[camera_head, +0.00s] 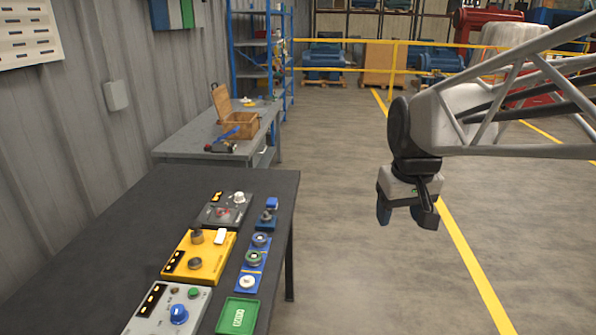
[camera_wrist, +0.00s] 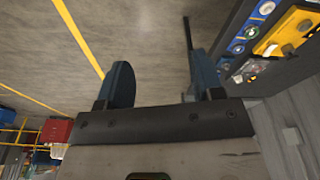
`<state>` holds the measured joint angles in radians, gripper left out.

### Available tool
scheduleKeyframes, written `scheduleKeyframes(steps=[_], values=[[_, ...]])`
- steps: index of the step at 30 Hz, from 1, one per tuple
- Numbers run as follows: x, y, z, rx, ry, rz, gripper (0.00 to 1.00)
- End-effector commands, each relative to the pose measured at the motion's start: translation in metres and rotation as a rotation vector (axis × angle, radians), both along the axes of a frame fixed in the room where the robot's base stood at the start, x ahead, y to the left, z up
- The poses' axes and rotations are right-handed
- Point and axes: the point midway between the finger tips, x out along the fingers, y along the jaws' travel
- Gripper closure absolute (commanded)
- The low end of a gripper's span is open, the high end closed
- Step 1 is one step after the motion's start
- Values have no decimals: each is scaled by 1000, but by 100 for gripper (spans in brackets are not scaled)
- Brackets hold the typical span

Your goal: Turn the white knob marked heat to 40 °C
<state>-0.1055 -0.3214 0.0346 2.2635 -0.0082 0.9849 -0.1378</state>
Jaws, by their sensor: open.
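A dark control unit (camera_head: 213,217) lies toward the far end of the dark table in the head view. It carries a white knob (camera_head: 239,198) at its upper right and a red part. Another round white piece (camera_head: 247,282) sits on a blue strip nearer the front. No heat marking or temperature scale is readable, so I cannot tell the knob's setting. My gripper (camera_head: 405,214) is open and empty, above the floor to the right of the table, well apart from the units. Its two fingers also show spread in the wrist view (camera_wrist: 160,80).
A yellow unit (camera_head: 187,272) and a grey unit (camera_head: 143,323) with a blue knob (camera_head: 179,314) stand in front. A green tray (camera_head: 238,316) and a blue strip (camera_head: 243,269) with round pieces lie alongside. A second table (camera_head: 184,148) holds an open wooden box (camera_head: 243,122).

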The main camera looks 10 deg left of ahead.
Motion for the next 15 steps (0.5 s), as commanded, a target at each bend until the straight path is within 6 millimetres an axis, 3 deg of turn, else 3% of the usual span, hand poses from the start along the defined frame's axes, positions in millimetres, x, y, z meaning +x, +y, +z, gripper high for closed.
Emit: scheduleKeyframes(steps=[15], values=[[115, 56, 13, -20, 33, 170, 39]])
